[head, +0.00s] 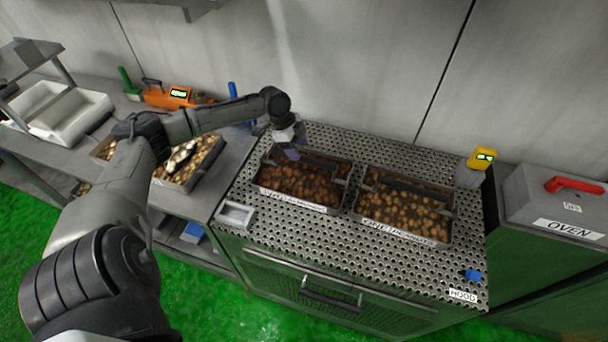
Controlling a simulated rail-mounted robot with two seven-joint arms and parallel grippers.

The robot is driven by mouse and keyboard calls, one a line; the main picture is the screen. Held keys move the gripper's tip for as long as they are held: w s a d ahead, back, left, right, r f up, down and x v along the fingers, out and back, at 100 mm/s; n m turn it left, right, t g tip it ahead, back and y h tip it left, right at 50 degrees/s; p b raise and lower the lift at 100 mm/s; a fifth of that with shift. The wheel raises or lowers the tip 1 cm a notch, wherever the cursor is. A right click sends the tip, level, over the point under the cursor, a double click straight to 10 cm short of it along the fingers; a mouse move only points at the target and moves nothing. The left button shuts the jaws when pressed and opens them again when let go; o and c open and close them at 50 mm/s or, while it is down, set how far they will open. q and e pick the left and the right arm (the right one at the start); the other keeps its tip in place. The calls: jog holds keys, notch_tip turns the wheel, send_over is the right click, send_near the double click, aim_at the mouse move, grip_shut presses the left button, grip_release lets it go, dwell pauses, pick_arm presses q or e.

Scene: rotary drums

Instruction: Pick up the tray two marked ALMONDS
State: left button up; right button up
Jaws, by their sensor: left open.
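Two metal trays of nuts stand side by side on a perforated metal top. The left tray (258,179) holds dark brown nuts and the right tray (446,229) holds lighter tan nuts. Each has a white label on its front rim, too small and slanted to read surely, so I cannot tell which one says ALMONDS. Dark bars lie across both trays. My left gripper (292,153) is open, pointing down at the back left edge of the left tray; whether it touches the rim is unclear. My right gripper is not in view.
The perforated top (370,275) carries a HOOD label (463,296). A small empty metal dish (236,214) sits at its left front. A yellow device (482,158) and a grey OVEN box (550,205) stand right. Another nut tray (208,163) lies on the left bench.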

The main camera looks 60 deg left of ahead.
aim_at(303, 157)
pick_arm(q)
jog(key=shift+d+x, duration=0.2)
jog(key=shift+x, duration=2.5)
jog(key=shift+s, duration=0.1)
grip_shut()
jog(key=shift+r, duration=0.2)
